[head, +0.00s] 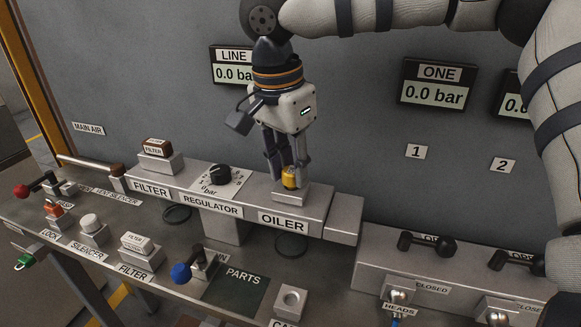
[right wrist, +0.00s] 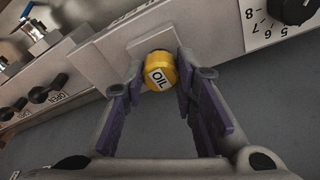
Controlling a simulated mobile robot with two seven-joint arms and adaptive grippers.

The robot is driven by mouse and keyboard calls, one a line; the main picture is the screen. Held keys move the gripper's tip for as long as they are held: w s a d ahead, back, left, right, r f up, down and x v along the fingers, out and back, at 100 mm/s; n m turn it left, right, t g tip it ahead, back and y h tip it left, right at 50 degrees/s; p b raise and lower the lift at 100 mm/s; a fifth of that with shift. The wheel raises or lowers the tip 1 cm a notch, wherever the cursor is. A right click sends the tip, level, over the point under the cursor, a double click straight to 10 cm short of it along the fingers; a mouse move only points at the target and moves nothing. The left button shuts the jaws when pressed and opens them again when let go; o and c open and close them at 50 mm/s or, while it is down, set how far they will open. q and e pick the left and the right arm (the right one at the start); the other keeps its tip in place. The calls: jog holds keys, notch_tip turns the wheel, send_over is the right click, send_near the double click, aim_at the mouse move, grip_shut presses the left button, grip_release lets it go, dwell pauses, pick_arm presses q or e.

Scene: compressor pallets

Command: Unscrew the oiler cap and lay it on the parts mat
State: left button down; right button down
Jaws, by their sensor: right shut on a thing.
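The yellow oiler cap (head: 290,177) sits at the top of the grey block labelled OILER (head: 283,224) in the head view. In the right wrist view the cap (right wrist: 160,72) shows its OIL label, tilted, between the finger pads. My right gripper (head: 288,172) comes down from above and is shut on the cap. Whether the cap is still seated in the block cannot be told. The dark parts mat (head: 238,292), labelled PARTS, lies bare on the bench in front of the oiler. My left gripper is not in view.
A blue-knobbed lever (head: 183,272) stands left of the mat, and a grey block with a round hole (head: 290,301) stands right of it. The regulator knob (head: 219,174) is left of the gripper. Black-handled valves (head: 428,244) are at the right.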

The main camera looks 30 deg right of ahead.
aim_at(291, 171)
jog(key=shift+r, duration=1.3)
jog(key=shift+r, duration=0.75)
jog(key=shift+s, duration=0.1)
